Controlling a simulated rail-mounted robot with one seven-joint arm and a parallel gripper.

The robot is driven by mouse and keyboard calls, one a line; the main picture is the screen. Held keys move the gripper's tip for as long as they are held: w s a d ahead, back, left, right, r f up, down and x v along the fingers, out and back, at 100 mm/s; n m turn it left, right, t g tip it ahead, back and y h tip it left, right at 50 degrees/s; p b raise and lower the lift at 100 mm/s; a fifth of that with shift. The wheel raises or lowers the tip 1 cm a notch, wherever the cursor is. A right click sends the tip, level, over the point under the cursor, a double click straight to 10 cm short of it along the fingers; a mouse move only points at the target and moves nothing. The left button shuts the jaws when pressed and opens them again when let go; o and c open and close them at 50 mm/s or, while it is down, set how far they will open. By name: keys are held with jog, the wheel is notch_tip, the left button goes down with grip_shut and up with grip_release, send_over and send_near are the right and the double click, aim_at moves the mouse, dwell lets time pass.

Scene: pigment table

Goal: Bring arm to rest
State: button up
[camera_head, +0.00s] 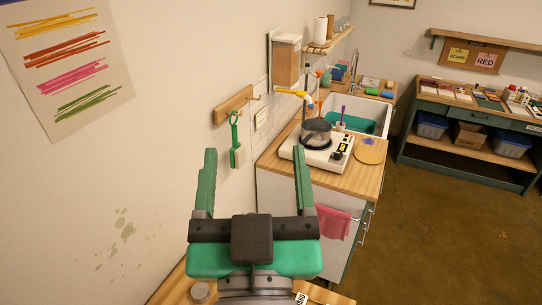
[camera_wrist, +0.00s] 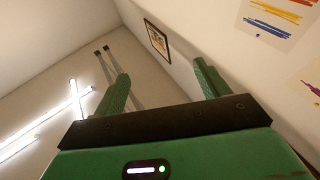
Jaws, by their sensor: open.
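My gripper (camera_head: 256,176) shows in the lower middle of the head view, with its two green fingers raised and wide apart. Nothing is between the fingers. In the wrist view my gripper (camera_wrist: 160,88) also shows open and empty, with the ceiling and wall behind it. The gripper stands in front of the wall and the counter, touching nothing that I can see. The rest of my arm is mostly hidden below the gripper.
A wooden counter (camera_head: 352,180) at the middle right bears a hot plate (camera_head: 318,158) with a pot (camera_head: 317,131). A green scoop (camera_head: 236,148) hangs from a wall rack (camera_head: 233,104). A green workbench (camera_head: 470,120) stands far right. The brown floor (camera_head: 430,235) is clear.

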jog(key=s+d+r+t, duration=0.1)
jog(key=s+r+t, duration=0.1)
jog(key=s+r, duration=0.4)
jog(key=shift+d+r+t+h, duration=0.3)
jog(key=shift+d+r+h, duration=0.05)
jog(key=shift+d+h, duration=0.05)
notch_tip(320, 180, up, 16)
jog(key=p, duration=1.5)
jog(key=shift+f+m, duration=0.25)
jog(key=shift+m, duration=0.05)
